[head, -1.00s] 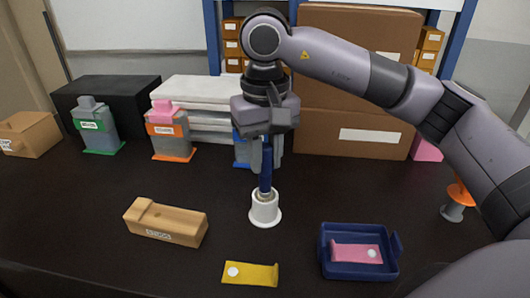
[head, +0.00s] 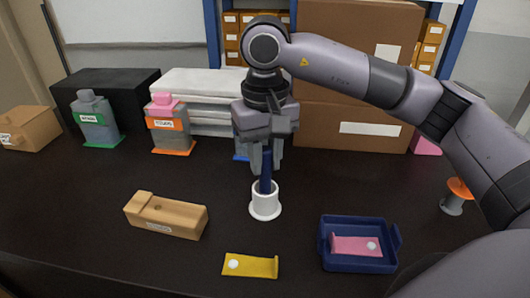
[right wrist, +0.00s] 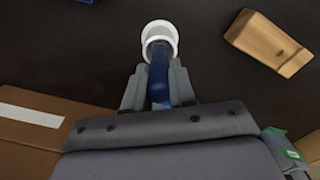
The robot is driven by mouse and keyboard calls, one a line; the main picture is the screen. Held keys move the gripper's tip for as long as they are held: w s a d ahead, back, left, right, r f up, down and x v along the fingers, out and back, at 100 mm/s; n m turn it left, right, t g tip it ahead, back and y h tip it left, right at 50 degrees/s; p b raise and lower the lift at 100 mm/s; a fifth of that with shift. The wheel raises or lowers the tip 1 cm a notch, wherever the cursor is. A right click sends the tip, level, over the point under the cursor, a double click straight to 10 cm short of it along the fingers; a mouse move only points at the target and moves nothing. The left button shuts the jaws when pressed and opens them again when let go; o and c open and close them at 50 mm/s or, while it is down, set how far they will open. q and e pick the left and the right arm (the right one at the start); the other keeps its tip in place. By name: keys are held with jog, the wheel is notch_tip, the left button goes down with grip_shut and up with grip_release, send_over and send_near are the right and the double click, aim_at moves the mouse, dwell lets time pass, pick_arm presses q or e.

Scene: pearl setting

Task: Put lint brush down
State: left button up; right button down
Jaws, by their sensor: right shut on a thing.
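The lint brush (head: 265,186) has a dark blue handle and stands roughly upright in the white cup-like holder (head: 265,209). Its lower end is hidden inside the holder. My right gripper (head: 266,172) is shut on the upper part of the handle, just above the holder. In the right wrist view the blue handle (right wrist: 158,75) runs from between the fingertips (right wrist: 158,88) into the white holder (right wrist: 159,32). My left gripper is not in view.
A wooden block (head: 180,220) is left of the holder, a yellow piece (head: 250,267) in front, and a blue tray (head: 358,265) with a pink piece (head: 350,244) to the right. Bottles (head: 97,122), boxes (head: 355,135) and an orange-topped object (head: 457,190) stand around. Dark table is bare between them.

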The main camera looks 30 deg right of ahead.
jog(key=c, duration=0.8)
grip_release()
jog(key=shift+c, duration=0.2)
jog(key=shift+r, duration=0.1)
notch_tip(320, 180, up, 7)
jog(key=shift+r+p, duration=0.1)
jog(key=shift+p, duration=0.3)
